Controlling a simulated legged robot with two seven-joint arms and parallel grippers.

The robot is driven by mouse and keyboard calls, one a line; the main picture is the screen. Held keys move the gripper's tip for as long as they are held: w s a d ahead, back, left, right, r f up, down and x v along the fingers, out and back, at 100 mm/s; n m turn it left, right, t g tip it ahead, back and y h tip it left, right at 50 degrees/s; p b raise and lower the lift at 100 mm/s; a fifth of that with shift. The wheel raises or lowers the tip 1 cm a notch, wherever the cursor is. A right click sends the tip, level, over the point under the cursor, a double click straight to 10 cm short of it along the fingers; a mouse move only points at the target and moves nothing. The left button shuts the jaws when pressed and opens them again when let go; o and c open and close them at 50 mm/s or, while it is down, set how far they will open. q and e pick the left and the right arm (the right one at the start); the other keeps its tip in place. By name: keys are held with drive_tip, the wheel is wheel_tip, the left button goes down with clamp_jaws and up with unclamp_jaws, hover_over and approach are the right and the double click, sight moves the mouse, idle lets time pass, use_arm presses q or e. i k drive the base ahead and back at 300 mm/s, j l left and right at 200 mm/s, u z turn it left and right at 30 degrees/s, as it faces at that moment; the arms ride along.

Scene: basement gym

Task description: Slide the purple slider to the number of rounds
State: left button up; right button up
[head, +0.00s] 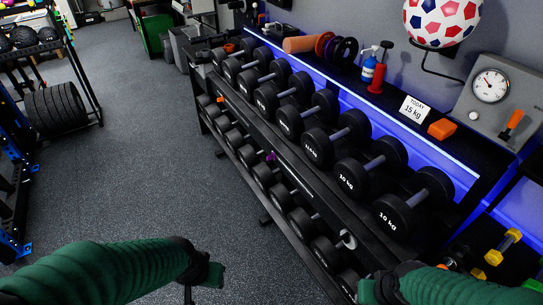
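A small purple slider (271,156) sits on the front rail of the dumbbell rack (240,113), near the middle of its length. A pale strip with markings too small to read runs along the rail to its lower right. No number of rounds can be read in this view. My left gripper (203,279) is at the lower left, over the floor and well short of the slider. My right gripper (368,290) is at the bottom edge, in front of the rack's near end and partly cut off. Neither gripper's fingers show clearly, and nothing is seen held.
Black dumbbells (346,177) fill the rack's tiers. A card (414,109) on the top shelf reads "TODAY 15 kg". An orange block (442,129) and a grey panel with a dial (490,86) stand near it. Open floor (130,160) lies left of the rack.

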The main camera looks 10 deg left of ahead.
sight(273, 157)
drive_tip(key=i+j, duration=0.9)
drive_tip(key=j, duration=0.2)
drive_tip(key=i+j, duration=0.4)
drive_tip(key=j, duration=0.15)
